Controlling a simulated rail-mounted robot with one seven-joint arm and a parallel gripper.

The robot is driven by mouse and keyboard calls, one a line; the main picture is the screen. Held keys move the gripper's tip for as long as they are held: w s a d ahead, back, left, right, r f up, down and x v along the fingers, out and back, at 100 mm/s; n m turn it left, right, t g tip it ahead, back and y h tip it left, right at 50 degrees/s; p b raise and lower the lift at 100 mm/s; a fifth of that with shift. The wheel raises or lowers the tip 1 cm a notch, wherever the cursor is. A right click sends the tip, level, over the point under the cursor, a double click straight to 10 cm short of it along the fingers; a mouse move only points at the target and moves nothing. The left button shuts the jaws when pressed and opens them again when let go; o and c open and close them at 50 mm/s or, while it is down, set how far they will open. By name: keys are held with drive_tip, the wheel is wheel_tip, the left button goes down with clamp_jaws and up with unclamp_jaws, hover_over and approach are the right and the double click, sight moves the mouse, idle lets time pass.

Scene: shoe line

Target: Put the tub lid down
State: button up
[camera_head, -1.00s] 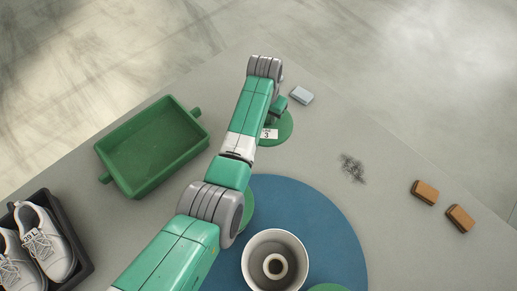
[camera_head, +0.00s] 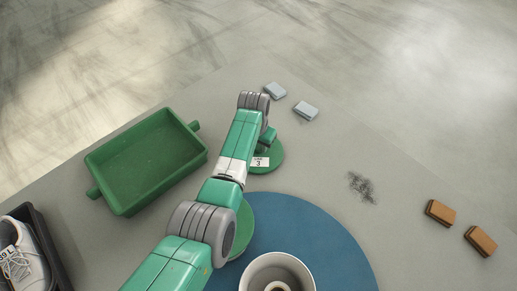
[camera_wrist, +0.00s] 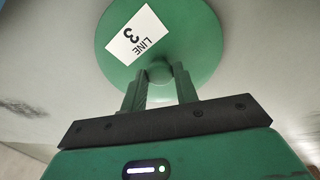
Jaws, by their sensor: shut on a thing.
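The tub lid is a flat green disc with a central knob and a white "LINE 3" label. In the head view the lid (camera_head: 272,163) is at the far part of the grey table, partly behind my arm. In the wrist view the lid (camera_wrist: 198,42) fills the upper middle. My gripper (camera_wrist: 160,74) is shut on the lid's knob, with a finger on each side. I cannot tell whether the lid touches the table. A white round tub (camera_head: 247,279) stands on the blue mat, cut by the bottom edge.
A green tray (camera_head: 105,160) stands left, empty. Shoes (camera_head: 22,262) sit in a dark tray at lower left. Pale blocks (camera_head: 306,110) lie beyond the lid; brown blocks (camera_head: 440,212) lie right, past a dark scribbled patch (camera_head: 361,186). Another green disc (camera_head: 243,232) overlaps the blue mat (camera_head: 318,232).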

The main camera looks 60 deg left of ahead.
sight(257, 155)
drive_tip(key=shift+f, duration=0.8)
drive_tip(key=shift+r, duration=0.15)
drive_tip(key=o, duration=1)
drive_tip(key=r+p, duration=0.2)
drive_tip(key=r, duration=0.2)
drive_tip(key=r+p, duration=0.2)
drive_tip(key=r, duration=0.2)
drive_tip(key=s+d+r+p, duration=0.1)
drive_tip(key=r+p, duration=0.1)
drive_tip(key=r, duration=0.2)
drive_tip(key=shift+s+p, duration=0.1)
drive_tip(key=shift+p, duration=0.3)
